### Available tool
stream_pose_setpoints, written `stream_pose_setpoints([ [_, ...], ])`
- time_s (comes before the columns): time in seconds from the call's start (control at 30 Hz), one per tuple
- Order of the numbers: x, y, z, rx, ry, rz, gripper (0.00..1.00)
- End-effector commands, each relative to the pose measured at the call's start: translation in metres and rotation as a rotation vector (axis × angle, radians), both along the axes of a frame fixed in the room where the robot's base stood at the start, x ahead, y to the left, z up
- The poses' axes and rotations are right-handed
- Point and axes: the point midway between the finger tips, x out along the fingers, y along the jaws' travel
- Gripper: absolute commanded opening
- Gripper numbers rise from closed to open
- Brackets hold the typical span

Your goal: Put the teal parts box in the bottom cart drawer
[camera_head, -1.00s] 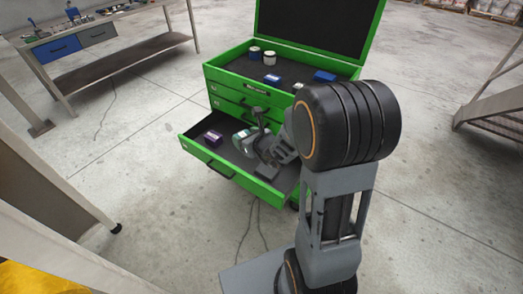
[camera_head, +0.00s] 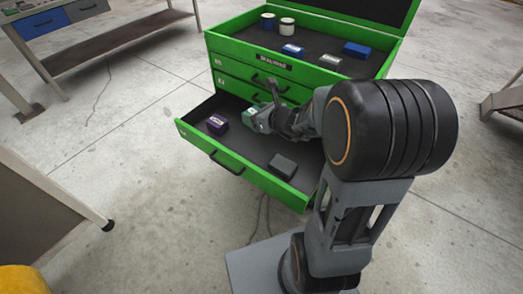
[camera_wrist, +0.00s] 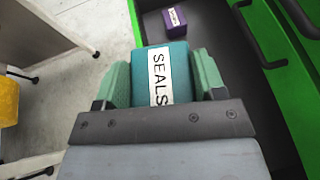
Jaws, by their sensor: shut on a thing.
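The teal parts box (camera_wrist: 178,60), with a white SEALS label, is held between the green pads of my gripper (camera_wrist: 163,78) in the wrist view. In the head view a small part of the teal box (camera_head: 249,114) shows at my gripper (camera_head: 260,118), over the rear part of the open bottom drawer (camera_head: 240,172) of the green cart. I cannot tell how far it is above the drawer floor. A purple box (camera_head: 217,124) lies at the drawer's left, and a dark grey box (camera_head: 283,165) lies towards its right front.
The drawers above are shut. The cart's top tray (camera_head: 345,68) holds two round containers, two blue boxes and a grey box. A workbench (camera_head: 110,32) stands at back left, and a grey table edge (camera_head: 50,195) is at left. The drawer's middle floor is clear.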

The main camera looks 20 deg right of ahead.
Motion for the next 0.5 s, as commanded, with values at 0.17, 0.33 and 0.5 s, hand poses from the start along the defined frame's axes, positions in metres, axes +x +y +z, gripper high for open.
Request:
stream_pose_setpoints([
  [0.17, -0.008, -0.003, -0.066, 0.000, -0.005, 0.065, 0.36],
  [0.33, -0.017, -0.004, -0.101, -0.001, -0.003, 0.117, 0.36],
  [0.5, -0.024, -0.005, -0.124, -0.001, -0.002, 0.150, 0.36],
])
